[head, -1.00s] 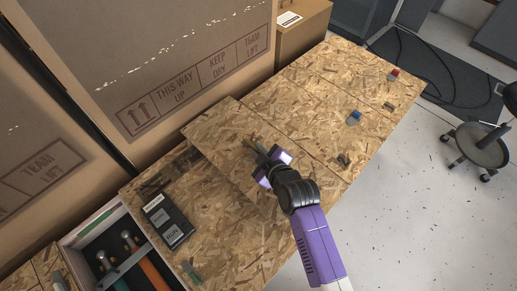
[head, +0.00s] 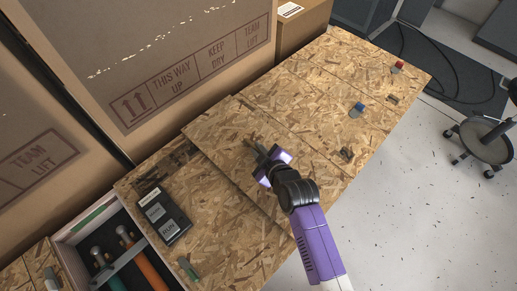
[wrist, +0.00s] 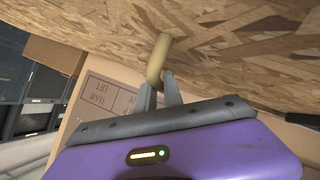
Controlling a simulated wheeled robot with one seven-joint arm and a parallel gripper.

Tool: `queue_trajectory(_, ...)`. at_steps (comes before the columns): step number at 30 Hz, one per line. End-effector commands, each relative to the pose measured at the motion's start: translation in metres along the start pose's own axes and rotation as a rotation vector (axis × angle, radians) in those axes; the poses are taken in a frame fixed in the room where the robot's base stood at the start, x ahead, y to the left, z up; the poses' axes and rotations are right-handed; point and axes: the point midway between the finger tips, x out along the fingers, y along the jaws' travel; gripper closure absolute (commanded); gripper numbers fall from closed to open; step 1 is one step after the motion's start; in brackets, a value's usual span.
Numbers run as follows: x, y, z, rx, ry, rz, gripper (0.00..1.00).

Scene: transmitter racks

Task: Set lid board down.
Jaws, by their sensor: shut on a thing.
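The lid board (head: 215,135) is a flat chipboard panel over the chipboard bench top (head: 225,245) in the head view. My gripper (head: 257,148) is at the board's upper face and shut on its handle. In the wrist view the handle is a tan loop (wrist: 160,60) on the board (wrist: 230,35), with my gripper's fingers (wrist: 161,90) closed at its end. The board's lower-left edge stands out from the bench surface. I cannot tell whether it touches the bench or hangs just above it. My arm hides part of its right side.
A black device marked RUN (head: 164,217) and a green piece (head: 188,268) lie left of the board. A tool drawer (head: 75,232) is at lower left. Blue (head: 357,110) and red (head: 397,66) small parts lie at right. Large cartons (head: 190,60) stand behind.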

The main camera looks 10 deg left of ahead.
Motion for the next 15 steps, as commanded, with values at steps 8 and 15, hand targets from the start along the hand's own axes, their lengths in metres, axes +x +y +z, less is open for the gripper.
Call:
queue_trajectory(8,0.0022,-0.0002,0.0013,-0.001,0.004,0.004,1.00)
queue_trajectory(15,0.0041,-0.0022,0.0040,-0.001,0.004,0.005,1.00)
